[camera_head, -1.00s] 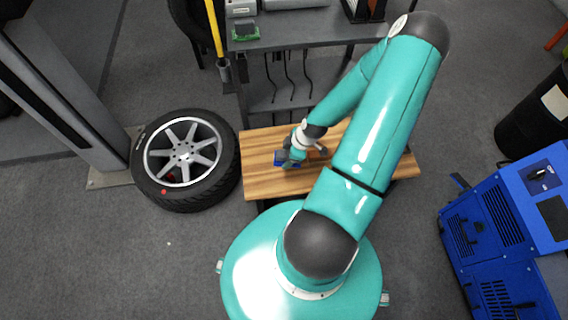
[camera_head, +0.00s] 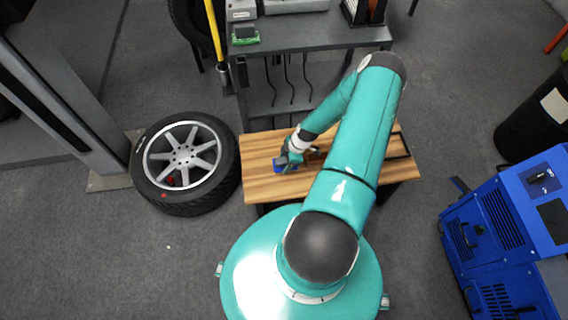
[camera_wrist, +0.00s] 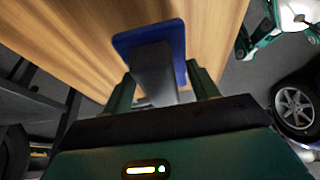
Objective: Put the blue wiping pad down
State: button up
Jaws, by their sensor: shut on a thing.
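The blue wiping pad (camera_head: 281,168) is over the left part of the wooden bench top (camera_head: 260,185). In the wrist view the pad (camera_wrist: 148,37) is a flat blue plate with a grey handle (camera_wrist: 155,72). My gripper (camera_head: 290,159) is shut on this handle; its two fingers show on either side of it in the wrist view (camera_wrist: 160,88). The wood grain lies right behind the pad there. I cannot tell whether the pad touches the bench top or hangs slightly above it. My arm hides part of the bench's right half.
A dark grey shelf table (camera_head: 310,38) is behind the bench. A blue machine (camera_head: 510,235) is at the right. Bare wood shows around the pad.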

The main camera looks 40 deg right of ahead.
aim_at(284, 164)
jog(key=shift+w+d+f, duration=0.15)
jog(key=shift+w+f, duration=0.4)
jog(key=shift+f, duration=0.1)
jog(key=shift+w+d+f, duration=0.1)
jog(key=shift+w+f, duration=0.05)
jog(key=shift+f, duration=1.55)
jog(key=o, duration=1)
jog(key=shift+f, duration=0.1)
jog(key=shift+o, duration=0.2)
